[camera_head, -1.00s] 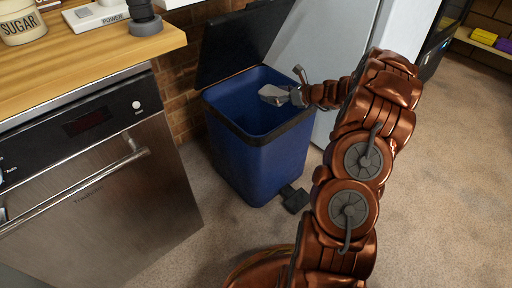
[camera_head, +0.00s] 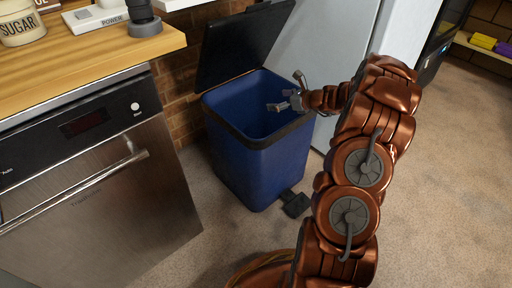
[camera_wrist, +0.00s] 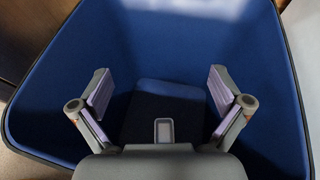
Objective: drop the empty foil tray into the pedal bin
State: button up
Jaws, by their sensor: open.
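The blue pedal bin (camera_head: 262,165) stands with its black lid (camera_head: 240,42) raised against the brick wall. My gripper (camera_head: 284,92) is over the bin's mouth from the right, its fingers spread and empty. In the wrist view my gripper (camera_wrist: 159,92) points down into the bin (camera_wrist: 285,85), with nothing between the fingers. A small pale rectangular thing with a raised rim, which looks like the foil tray (camera_wrist: 164,131), lies deep inside the bin, below the fingers and apart from them. The head view does not show it; the bin's front wall hides the bottom.
A stainless dishwasher (camera_head: 105,185) and wooden counter (camera_head: 100,48) stand left of the bin. A pale grey cabinet or fridge (camera_head: 335,45) is behind right. The black pedal (camera_head: 295,204) sticks out in front. The carpet (camera_head: 450,170) to the right is clear.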

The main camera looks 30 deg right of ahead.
jog(key=shift+s, duration=0.1)
jog(key=v, duration=1.2)
